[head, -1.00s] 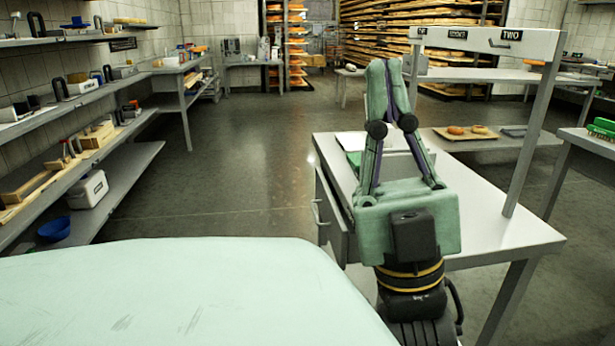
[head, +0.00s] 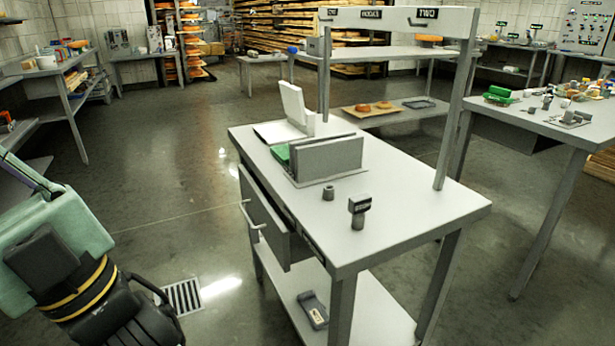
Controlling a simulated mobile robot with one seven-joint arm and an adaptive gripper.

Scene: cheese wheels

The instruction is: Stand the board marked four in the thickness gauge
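My gripper (head: 55,240) is at the left edge of the head view, clear of the table. Its fingertips are outside the picture, so its opening and any load are hidden. On the grey workbench (head: 410,220) stands a low holder (head: 325,175) with grey upright plates. A green piece (head: 281,154) sits at its left end. A white upright panel (head: 292,103) stands behind it on a pale flat sheet. I see no readable four on any piece, and I cannot tell which item is the board or the gauge.
A small dark cylinder (head: 328,192) and a short post with a dark label (head: 358,210) stand on the bench front. The bench's drawer (head: 268,218) is partly open. Uprights carry an overhead labelled shelf (head: 395,20). A cluttered table (head: 560,135) stands right. Floor is free left of the bench.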

